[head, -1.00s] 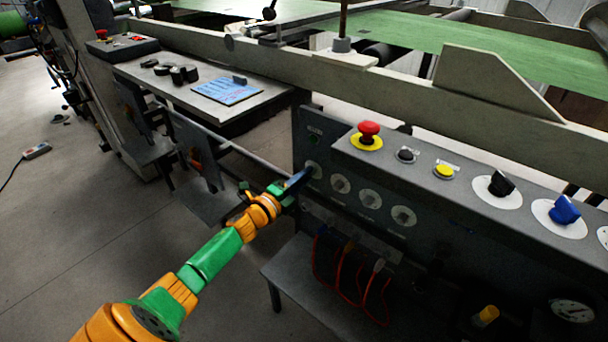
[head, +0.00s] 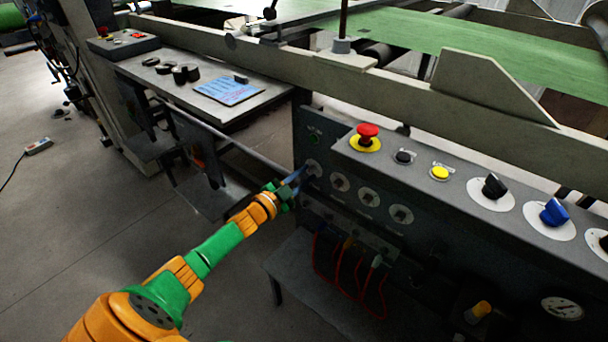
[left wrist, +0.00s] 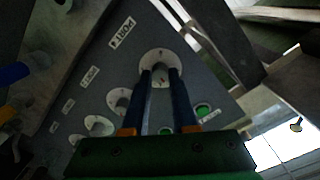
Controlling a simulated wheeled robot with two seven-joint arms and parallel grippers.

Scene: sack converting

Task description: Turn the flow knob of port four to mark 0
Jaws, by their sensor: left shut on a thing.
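A row of white round dials with small grey knobs is on the dark front panel. My left gripper (head: 303,173) reaches the leftmost dial (head: 314,167) in the head view. In the left wrist view its two blue fingers (left wrist: 161,78) straddle the small knob at the centre of the white dial (left wrist: 158,54), and the gripper is shut on that knob. The fingers hide much of the knob, and its mark cannot be read. A small label (left wrist: 123,33) beside the dial begins with "PORT"; its number is unclear. My right gripper is not in view.
Other dials (head: 340,182) lie to the right along the row. Above are a red mushroom button (head: 367,132), a yellow button (head: 439,172), and black (head: 494,187) and blue (head: 555,212) selectors. Red cables (head: 340,288) hang below.

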